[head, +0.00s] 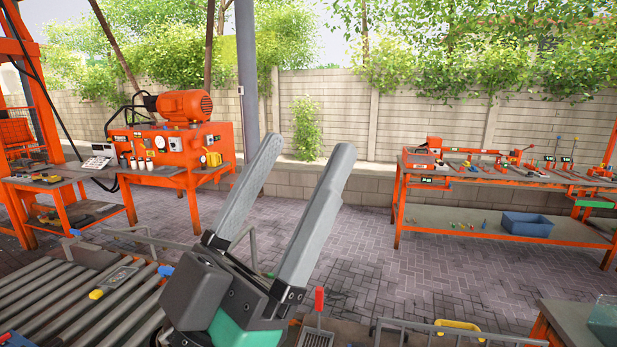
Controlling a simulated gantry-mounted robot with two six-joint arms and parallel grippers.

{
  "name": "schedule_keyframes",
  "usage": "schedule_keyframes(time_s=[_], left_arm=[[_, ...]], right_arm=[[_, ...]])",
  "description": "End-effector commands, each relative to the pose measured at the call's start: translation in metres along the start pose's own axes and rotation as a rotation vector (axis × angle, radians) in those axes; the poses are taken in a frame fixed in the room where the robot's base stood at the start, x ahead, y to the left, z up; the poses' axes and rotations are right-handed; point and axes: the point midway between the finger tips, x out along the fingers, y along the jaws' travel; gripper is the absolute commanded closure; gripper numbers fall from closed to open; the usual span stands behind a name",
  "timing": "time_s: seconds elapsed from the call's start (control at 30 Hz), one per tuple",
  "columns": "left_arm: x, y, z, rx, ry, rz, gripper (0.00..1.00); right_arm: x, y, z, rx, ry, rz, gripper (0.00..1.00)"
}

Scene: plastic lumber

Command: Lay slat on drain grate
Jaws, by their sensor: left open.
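My left gripper (308,150) is large in the middle of the head view, with its two long grey fingers pointing up. The fingers stand wide apart with nothing between them, so it is open and empty. It is raised in front of the paved yard and hides part of the area below and behind it. I cannot make out a slat for certain. A small grey slotted piece (317,338) shows at the bottom edge beside a red handle (319,299); I cannot tell whether it is the drain grate. My right gripper is not in view.
A roller conveyor (60,306) lies at the lower left, with a yellow-ended item (96,294) on it. An orange machine (180,140) stands behind it. An orange workbench (500,172) with a blue bin (527,224) on its lower shelf stands right. The paving (410,270) between is clear.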

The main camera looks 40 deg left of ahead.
Motion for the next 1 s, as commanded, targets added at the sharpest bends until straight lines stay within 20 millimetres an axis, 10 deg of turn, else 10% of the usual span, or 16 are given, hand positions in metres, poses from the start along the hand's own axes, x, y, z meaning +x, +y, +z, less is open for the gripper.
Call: schedule_keyframes(time_s=[0.1, 0.6, 1.0], left_arm=[[0.000, 0.014, 0.004, -0.058, -0.039, 0.051, 0.20], [0.000, 0.013, 0.006, -0.053, -0.041, 0.048, 0.20], [0.000, 0.013, 0.006, -0.052, -0.040, 0.047, 0.20]], right_arm=[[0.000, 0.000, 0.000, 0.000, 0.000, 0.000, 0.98], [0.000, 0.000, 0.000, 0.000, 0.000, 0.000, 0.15], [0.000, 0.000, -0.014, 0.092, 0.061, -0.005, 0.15]])
